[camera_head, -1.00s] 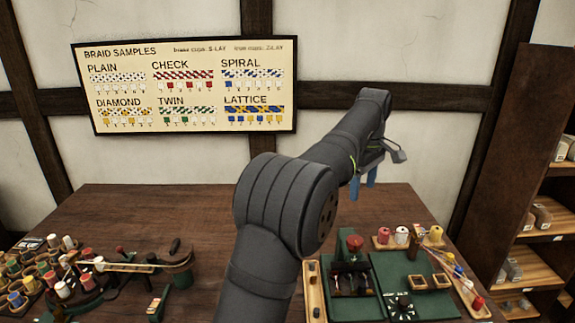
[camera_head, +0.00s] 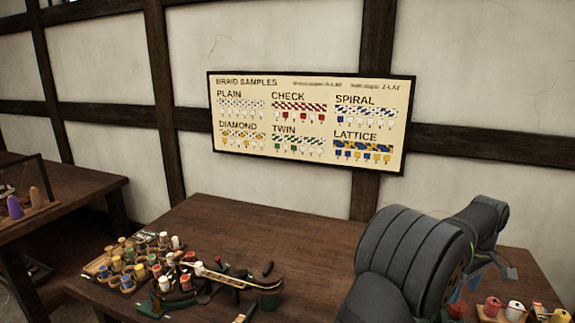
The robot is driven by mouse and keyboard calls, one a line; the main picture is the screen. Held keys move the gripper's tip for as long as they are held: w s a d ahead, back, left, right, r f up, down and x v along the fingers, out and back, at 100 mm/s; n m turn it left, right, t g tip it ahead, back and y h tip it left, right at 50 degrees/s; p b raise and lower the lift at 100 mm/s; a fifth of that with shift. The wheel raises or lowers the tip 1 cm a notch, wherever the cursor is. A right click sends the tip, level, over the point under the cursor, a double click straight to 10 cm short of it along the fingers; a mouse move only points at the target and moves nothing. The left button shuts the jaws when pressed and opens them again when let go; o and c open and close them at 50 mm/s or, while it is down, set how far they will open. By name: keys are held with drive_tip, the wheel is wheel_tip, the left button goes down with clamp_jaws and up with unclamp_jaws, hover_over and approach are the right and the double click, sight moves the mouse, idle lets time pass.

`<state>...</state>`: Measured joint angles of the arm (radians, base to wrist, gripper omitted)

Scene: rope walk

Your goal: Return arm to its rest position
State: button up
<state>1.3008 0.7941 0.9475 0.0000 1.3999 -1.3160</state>
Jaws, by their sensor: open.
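My grey arm fills the lower right of the head view and reaches away over the dark wooden table (camera_head: 310,230). My gripper (camera_head: 476,278) hangs at its far end, mostly hidden behind the arm. Only bits of its blue fingers show, low over the right part of the table. It is open, and I see nothing held in it.
A rack of coloured bobbins (camera_head: 125,262) and a braiding device (camera_head: 235,280) stand on the table's left. Several spools (camera_head: 515,308) are at the right edge. A braid samples board (camera_head: 310,120) hangs on the wall. Another table (camera_head: 75,195) stands far left. The table's middle is clear.

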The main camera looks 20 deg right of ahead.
sight(458, 305)
drive_tip(key=shift+f, duration=2.4)
drive_tip(key=shift+r, duration=0.15)
wheel_tip(458, 305, up, 17)
wheel_tip(458, 305, down, 18)
drive_tip(key=shift+r, duration=0.1)
drive_tip(key=shift+r+m, duration=0.25)
drive_tip(key=shift+m, duration=0.55)
drive_tip(key=m, duration=1.6)
